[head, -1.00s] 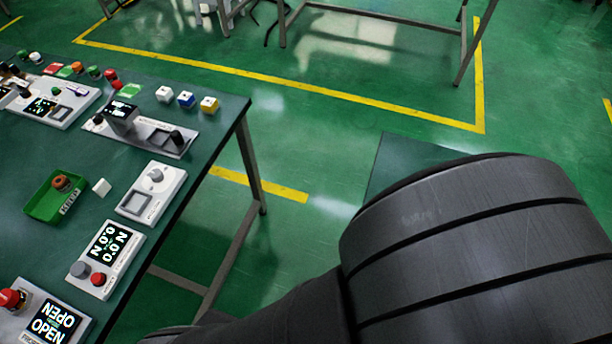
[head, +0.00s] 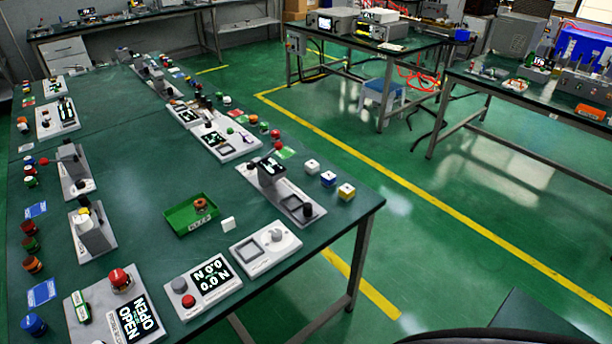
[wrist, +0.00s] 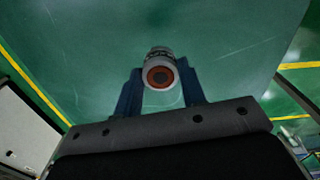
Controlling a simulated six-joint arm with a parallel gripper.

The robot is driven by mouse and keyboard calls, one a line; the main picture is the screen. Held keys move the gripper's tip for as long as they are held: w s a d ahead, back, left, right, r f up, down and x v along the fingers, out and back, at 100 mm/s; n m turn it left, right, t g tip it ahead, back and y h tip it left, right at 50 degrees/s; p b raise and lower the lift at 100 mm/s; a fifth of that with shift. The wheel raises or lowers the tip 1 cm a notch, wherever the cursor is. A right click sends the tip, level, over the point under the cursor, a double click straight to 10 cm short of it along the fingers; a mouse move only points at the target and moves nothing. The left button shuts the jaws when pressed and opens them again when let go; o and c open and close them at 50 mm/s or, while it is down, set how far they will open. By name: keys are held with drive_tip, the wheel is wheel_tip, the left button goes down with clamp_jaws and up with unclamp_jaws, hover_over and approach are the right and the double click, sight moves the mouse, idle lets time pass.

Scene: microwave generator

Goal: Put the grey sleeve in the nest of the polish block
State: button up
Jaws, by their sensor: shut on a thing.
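In the wrist view my gripper (wrist: 160,82) is shut on a small round piece, with one blue finger at each side of it. The piece is pale grey with a dark ring and an orange-brown centre facing the camera, and I take it for the grey sleeve (wrist: 158,56). It is held up in front of a plain green surface, apart from any fixture. My gripper does not show in the head view. I cannot tell which of the fixtures on the bench is the polish block, and no nest shows near the gripper.
The green bench (head: 140,235) carries a green tray (head: 178,221) with an orange-brown ring, a white block with a square recess (head: 266,249), a force display (head: 203,284), an OPEN panel (head: 118,309) and a lever fixture (head: 281,190). Open floor lies right of the bench.

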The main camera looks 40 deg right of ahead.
drive_tip(key=w+d+r+n, duration=0.1)
drive_tip(key=w+d+n, duration=0.4)
drive_tip(key=w+d, duration=1.1)
drive_tip(key=w+d+r+n, duration=0.1)
drive_tip(key=w+d+n, duration=0.35)
drive_tip(key=w, duration=1.25)
drive_tip(key=n, duration=0.9)
hover_over(250, 252)
drive_tip(key=shift+m, duration=0.25)
wheel_tip(250, 252, down, 5)
drive_tip(key=shift+s+f, duration=0.1)
drive_tip(key=shift+f, duration=2)
